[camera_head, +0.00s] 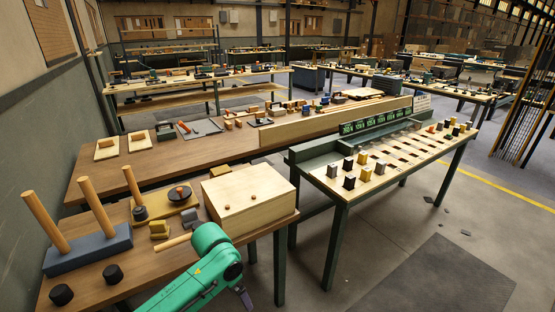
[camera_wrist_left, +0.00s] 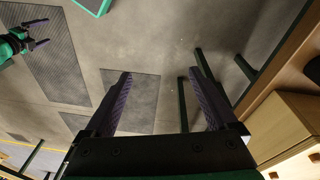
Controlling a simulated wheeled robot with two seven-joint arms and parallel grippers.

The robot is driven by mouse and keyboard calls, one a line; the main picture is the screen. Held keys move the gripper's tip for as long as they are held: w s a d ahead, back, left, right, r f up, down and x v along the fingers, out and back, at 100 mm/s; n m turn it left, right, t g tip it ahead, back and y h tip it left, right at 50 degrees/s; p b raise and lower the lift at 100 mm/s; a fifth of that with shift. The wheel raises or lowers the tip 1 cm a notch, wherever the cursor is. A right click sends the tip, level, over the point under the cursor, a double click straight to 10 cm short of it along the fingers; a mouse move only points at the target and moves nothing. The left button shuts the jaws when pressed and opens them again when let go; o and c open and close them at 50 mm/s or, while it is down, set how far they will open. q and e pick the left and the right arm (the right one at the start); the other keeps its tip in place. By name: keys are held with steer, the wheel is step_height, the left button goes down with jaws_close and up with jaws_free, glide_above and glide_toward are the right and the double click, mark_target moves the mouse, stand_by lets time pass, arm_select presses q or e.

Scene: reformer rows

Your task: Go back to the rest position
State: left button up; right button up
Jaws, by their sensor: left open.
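My left arm (camera_head: 200,270) reaches in from the bottom of the head view, in front of the near bench. Only a dark purple part of my left gripper (camera_head: 245,297) shows there, at the lower edge. In the left wrist view my left gripper (camera_wrist_left: 160,80) has its two purple fingers wide apart, with nothing between them and grey floor behind. My right gripper (camera_wrist_left: 42,30) shows at the left edge of that view, its fingers apart and empty over the floor. It does not show in the head view.
The near wooden bench (camera_head: 190,262) holds a pale wooden box (camera_head: 248,197), a blue block with pegs (camera_head: 90,250) and dark knobs. A green-framed table (camera_head: 338,190) with small blocks stands at right. A dark floor mat (camera_head: 440,280) and open floor lie beyond.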

arm_select(q)
steer(key=s+a+f+n+t, duration=0.1)
steer(key=s+a+f+n, duration=0.15)
steer(key=f, duration=0.55)
steer(key=s+a+f+n, duration=0.1)
steer(key=a+f, duration=0.3)
steer(key=f, duration=0.4)
steer(key=s+a+f+n+t, duration=0.1)
steer(key=s+a+f+n, duration=0.15)
steer(key=f, duration=0.55)
steer(key=s+a+f, duration=0.2)
steer(key=s+f, duration=0.3)
steer(key=s, duration=0.5)
steer(key=s+a+f+g+y, duration=0.1)
steer(key=s+f, duration=0.3)
steer(key=s, duration=0.6)
steer(key=s+a+f, duration=0.3)
steer(key=s+f, duration=0.2)
steer(key=s, duration=0.5)
steer(key=shift+a+f+n+g+y, duration=0.2)
steer(key=shift+f+n+g+y, duration=0.1)
steer(key=shift+g+y, duration=0.1)
